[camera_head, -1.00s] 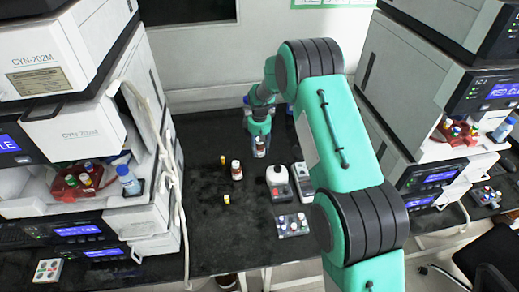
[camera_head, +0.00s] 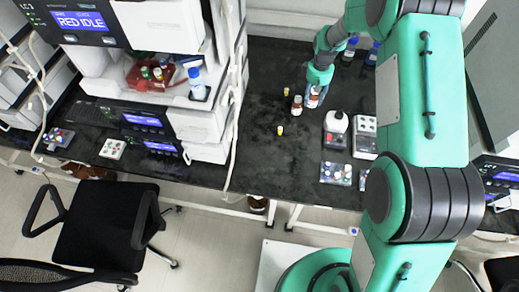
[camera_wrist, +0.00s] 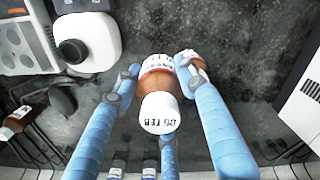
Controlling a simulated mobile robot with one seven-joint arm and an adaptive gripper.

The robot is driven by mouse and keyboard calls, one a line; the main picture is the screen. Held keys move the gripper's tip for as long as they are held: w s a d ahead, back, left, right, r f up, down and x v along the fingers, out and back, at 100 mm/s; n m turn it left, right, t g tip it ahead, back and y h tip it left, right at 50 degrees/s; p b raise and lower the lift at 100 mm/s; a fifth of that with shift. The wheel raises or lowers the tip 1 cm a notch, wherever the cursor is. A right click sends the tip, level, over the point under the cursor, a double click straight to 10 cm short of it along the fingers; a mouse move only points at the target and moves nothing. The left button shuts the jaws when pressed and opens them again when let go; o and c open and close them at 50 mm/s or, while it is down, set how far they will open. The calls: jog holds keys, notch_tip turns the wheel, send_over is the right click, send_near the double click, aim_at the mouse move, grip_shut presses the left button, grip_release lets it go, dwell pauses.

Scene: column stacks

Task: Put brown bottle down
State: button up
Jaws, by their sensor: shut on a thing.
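A brown bottle with a white cap and white label (camera_wrist: 160,90) is between the blue fingers of my gripper (camera_wrist: 157,72) in the wrist view. My gripper is shut on it. In the head view my gripper (camera_head: 319,76) holds this bottle (camera_head: 314,98) upright over the black bench. I cannot tell whether its base touches the bench. A second brown bottle (camera_head: 297,106) stands just left of the held one. In the wrist view it (camera_wrist: 199,68) is partly hidden behind the right finger.
A white bottle with a black cap (camera_head: 335,128) and a grey device (camera_head: 364,136) stand to the right. A tray of vials (camera_head: 335,174) lies nearer. Two small yellow-capped items (camera_head: 280,130) (camera_head: 286,92) are to the left. The bench (camera_head: 265,160) is clear at front left.

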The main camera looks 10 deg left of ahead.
jog(key=shift+n, duration=0.5)
jog(key=s+a+f+b, duration=0.1)
jog(key=s+a, duration=0.3)
jog(key=s, duration=0.8)
jog(key=s+a+f+b, duration=0.1)
jog(key=s+a, duration=0.3)
jog(key=s, duration=0.7)
jog(key=s+a+f+b, duration=0.1)
jog(key=s+a, duration=0.3)
jog(key=s, duration=0.8)
jog(key=shift+s+a+f, duration=0.15)
jog(key=shift+s+f, duration=0.2)
jog(key=shift+f, duration=0.3)
jog(key=w+a, duration=0.2)
jog(key=w, duration=0.2)
jog(key=w+a+f+b, duration=0.1)
jog(key=w+a, duration=0.2)
jog(key=w, duration=0.1)
jog(key=w+a+b, duration=0.1)
jog(key=w+a, duration=0.1)
jog(key=w, duration=0.3)
jog(key=shift+w+a+f, duration=0.1)
jog(key=shift+a+f, duration=0.1)
